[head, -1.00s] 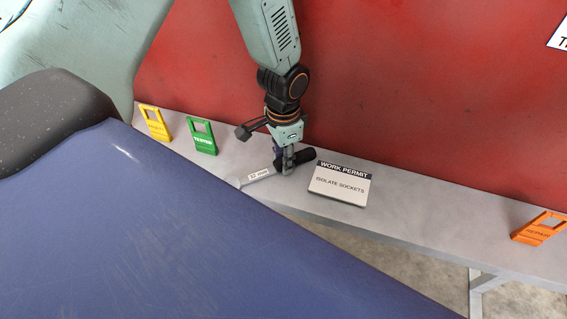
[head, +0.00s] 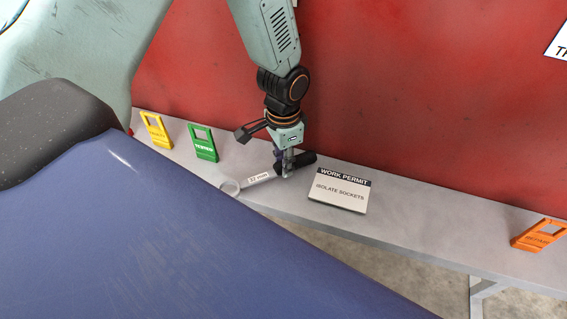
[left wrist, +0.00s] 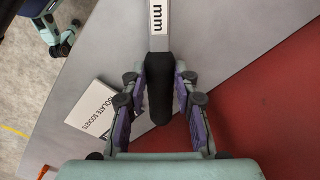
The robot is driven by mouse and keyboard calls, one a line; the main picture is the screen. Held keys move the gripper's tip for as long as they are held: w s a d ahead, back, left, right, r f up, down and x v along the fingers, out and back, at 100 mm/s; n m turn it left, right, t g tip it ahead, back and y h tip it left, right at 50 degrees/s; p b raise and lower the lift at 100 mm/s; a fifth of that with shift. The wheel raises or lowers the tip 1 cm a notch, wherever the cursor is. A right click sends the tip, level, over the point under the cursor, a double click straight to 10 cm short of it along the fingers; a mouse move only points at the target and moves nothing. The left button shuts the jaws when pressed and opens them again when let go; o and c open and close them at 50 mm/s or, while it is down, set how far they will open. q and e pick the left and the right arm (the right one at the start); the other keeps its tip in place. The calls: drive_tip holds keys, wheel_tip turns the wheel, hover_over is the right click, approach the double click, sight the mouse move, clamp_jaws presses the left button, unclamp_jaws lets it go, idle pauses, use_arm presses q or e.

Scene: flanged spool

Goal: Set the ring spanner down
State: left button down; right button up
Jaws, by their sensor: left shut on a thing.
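The ring spanner (head: 258,180) has a silver shank with a size label, a ring end at lower left and a black handle. It is at the bench's surface, its ring near the front edge; I cannot tell whether it touches the bench or hangs just above. My left gripper (head: 287,170) points down and is shut on the black handle. In the left wrist view the handle (left wrist: 159,92) lies between the purple-padded fingers of the left gripper (left wrist: 159,85), with the silver shank running up out of frame. My right gripper is not in view.
The grey bench (head: 415,215) runs along a red wall (head: 430,90). A work permit sign (head: 340,192) lies just right of the spanner. Green (head: 203,143) and yellow (head: 156,131) tags stand at left, an orange tag (head: 540,235) at far right.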

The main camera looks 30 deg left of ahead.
use_arm(q)
wheel_tip(320, 180, up, 9)
drive_tip(key=p, duration=0.2)
drive_tip(key=shift+f+p, duration=0.2)
drive_tip(key=shift+p, duration=0.2)
drive_tip(key=shift+s+d+n, duration=0.2)
drive_tip(key=shift+s+n, duration=0.1)
drive_tip(key=shift+n, duration=0.1)
drive_tip(key=d+r+n, duration=0.5)
drive_tip(key=d+r, duration=0.3)
drive_tip(key=shift+s, duration=0.25)
drive_tip(key=shift+d+f, duration=0.1)
drive_tip(key=shift+f, duration=0.05)
